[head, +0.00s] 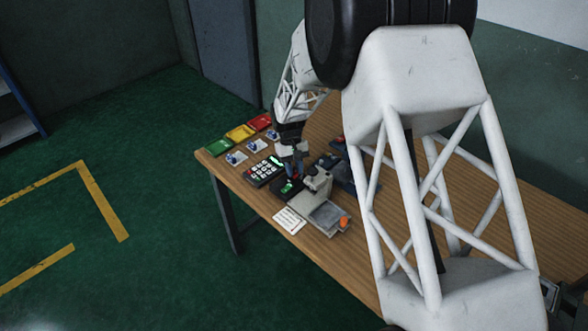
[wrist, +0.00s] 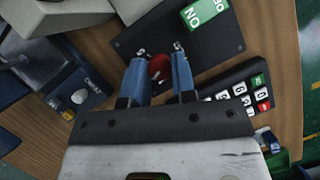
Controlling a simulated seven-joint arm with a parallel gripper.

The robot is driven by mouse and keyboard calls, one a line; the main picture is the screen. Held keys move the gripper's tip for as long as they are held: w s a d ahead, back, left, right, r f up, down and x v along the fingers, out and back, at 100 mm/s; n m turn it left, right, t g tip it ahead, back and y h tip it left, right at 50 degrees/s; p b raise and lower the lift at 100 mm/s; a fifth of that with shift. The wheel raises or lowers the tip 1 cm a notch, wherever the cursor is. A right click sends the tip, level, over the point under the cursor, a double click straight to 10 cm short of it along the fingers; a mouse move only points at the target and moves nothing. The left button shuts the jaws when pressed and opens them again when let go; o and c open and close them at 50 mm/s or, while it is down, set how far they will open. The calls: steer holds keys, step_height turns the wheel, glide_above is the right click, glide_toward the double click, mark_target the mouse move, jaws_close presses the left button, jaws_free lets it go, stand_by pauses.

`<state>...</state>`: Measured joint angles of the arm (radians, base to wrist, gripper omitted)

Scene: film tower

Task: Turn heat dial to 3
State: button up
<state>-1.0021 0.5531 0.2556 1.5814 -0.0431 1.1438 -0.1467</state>
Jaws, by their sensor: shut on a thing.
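A red dial (wrist: 159,68) with a white mark sits on a black panel (wrist: 213,50), which has a green label (wrist: 205,12) near its edge. The blue fingers of my gripper (wrist: 159,52) stand on both sides of the dial and are shut on it. The number the dial points at cannot be read. In the head view my gripper (head: 292,168) reaches down to the black panel (head: 283,194), where a green label shows; the dial is hidden there.
A keypad (head: 264,170) lies close beside the panel, left in the head view. A grey machine (head: 318,184) and a dark blue device (wrist: 80,92) stand close by. Coloured trays (head: 240,132) lie at the far-left table corner. A white paper (head: 289,220) lies near the front edge.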

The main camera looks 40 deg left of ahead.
steer(key=m+g, duration=0.1)
steer(key=m, duration=0.3)
steer(key=shift+d+y, duration=0.1)
steer(key=shift+y, duration=0.3)
steer(key=o, duration=0.9)
steer(key=v, duration=0.7)
steer(key=shift+w+r, duration=0.25)
steer(key=shift+r, duration=0.1)
stand_by(0.3)
